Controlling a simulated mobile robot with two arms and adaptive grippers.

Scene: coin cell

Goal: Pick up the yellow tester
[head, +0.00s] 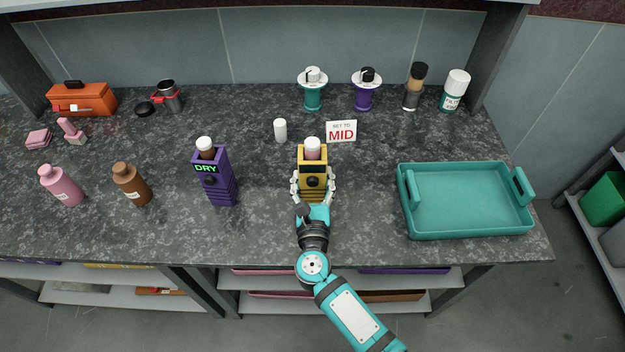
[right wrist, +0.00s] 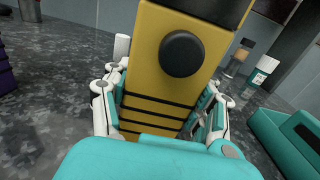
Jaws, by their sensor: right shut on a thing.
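The yellow tester (head: 312,163) stands upright near the middle of the counter in the head view, with a white and pinkish piece (head: 313,147) in its top. My right gripper (head: 313,188) comes from the front edge and is shut around the tester's lower body, a finger on each side. In the right wrist view the tester (right wrist: 175,75) fills the middle, with its black round knob facing me, between the fingers of my gripper (right wrist: 165,110). I cannot tell whether its base is off the counter. My left gripper is not in view.
A purple tester (head: 214,178) reading DRY stands to the left. A MID sign (head: 341,131) and a white cylinder (head: 280,130) are behind. A teal tray (head: 465,232) lies to the right, empty. Bottles (head: 132,184) stand at left; two dial stands (head: 313,92) at the back.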

